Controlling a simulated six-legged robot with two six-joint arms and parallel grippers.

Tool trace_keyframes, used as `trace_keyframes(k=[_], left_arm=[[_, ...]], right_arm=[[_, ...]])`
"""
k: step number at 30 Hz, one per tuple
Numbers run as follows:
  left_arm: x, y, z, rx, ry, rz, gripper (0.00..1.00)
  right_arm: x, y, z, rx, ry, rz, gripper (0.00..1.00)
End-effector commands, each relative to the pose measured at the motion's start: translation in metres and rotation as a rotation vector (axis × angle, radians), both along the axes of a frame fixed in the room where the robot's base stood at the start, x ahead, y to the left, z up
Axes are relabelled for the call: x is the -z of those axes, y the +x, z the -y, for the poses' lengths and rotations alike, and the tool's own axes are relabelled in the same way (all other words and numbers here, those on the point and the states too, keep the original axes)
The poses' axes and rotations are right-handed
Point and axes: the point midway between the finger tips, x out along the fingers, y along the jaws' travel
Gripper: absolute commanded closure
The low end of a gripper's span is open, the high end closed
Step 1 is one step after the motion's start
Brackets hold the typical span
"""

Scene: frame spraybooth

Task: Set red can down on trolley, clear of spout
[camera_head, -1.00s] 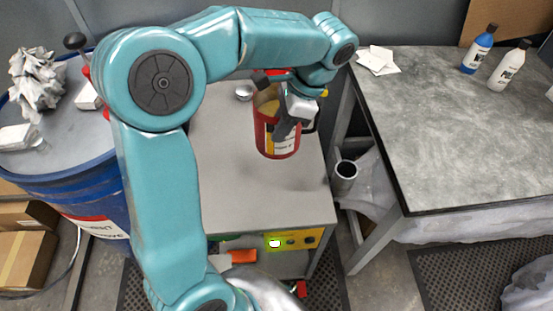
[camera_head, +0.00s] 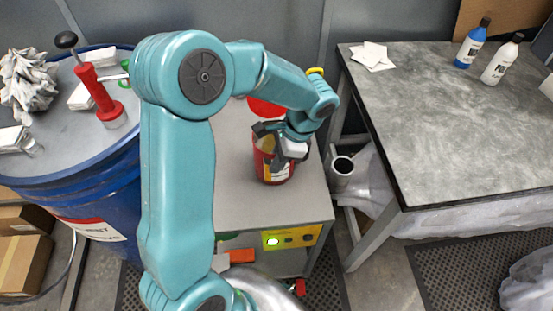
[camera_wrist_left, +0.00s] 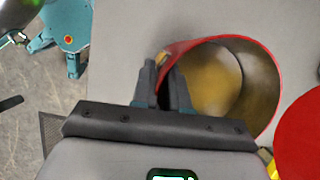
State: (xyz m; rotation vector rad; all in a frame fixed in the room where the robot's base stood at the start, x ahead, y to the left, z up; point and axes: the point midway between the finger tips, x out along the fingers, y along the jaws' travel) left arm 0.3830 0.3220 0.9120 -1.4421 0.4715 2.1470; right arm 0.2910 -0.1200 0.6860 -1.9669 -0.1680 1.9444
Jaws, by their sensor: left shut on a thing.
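The red can (camera_head: 272,172) is upright and open at the top, with tan contents inside. It is over the grey trolley top (camera_head: 232,185), near its right side; I cannot tell whether its base touches. My left gripper (camera_head: 283,150) is shut on the can's rim and covers part of it. In the left wrist view the gripper (camera_wrist_left: 170,88) has its fingers at the wall of the can (camera_wrist_left: 235,80). A flat red disc (camera_wrist_left: 300,135) is beside the can; its red also shows behind my arm (camera_head: 265,107). I cannot make out a spout for certain. My right gripper is not in view.
A blue drum (camera_head: 105,170) at left carries a red hand pump (camera_head: 97,90) and crumpled rags (camera_head: 28,75). A grey table (camera_head: 430,120) at right holds blue (camera_head: 472,48) and white (camera_head: 500,62) bottles. A grey cup (camera_head: 342,170) stands beside the trolley. The trolley's front left is clear.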

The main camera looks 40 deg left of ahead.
Motion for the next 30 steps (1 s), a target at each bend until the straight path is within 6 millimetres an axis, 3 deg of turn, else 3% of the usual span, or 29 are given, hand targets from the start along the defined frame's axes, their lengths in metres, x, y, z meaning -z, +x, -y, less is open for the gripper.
trace_keyframes(k=[6, 7, 9, 20, 30], left_arm=[[0.003, 0.0, 0.0, 0.0, 0.001, 0.002, 1.0], [0.003, 0.0, 0.0, 0.0, 0.0, 0.0, 0.76], [0.002, 0.0, 0.0, 0.0, 0.0, 0.0, 0.6], [-0.005, 0.002, 0.001, 0.001, 0.0, 0.003, 0.6], [-0.072, 0.025, 0.017, 0.001, 0.0, 0.006, 0.6]], right_arm=[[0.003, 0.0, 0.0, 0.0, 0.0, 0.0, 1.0], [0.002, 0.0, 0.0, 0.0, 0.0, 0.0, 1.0], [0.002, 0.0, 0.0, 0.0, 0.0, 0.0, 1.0], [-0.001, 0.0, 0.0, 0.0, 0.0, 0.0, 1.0], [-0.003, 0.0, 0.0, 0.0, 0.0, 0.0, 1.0]])
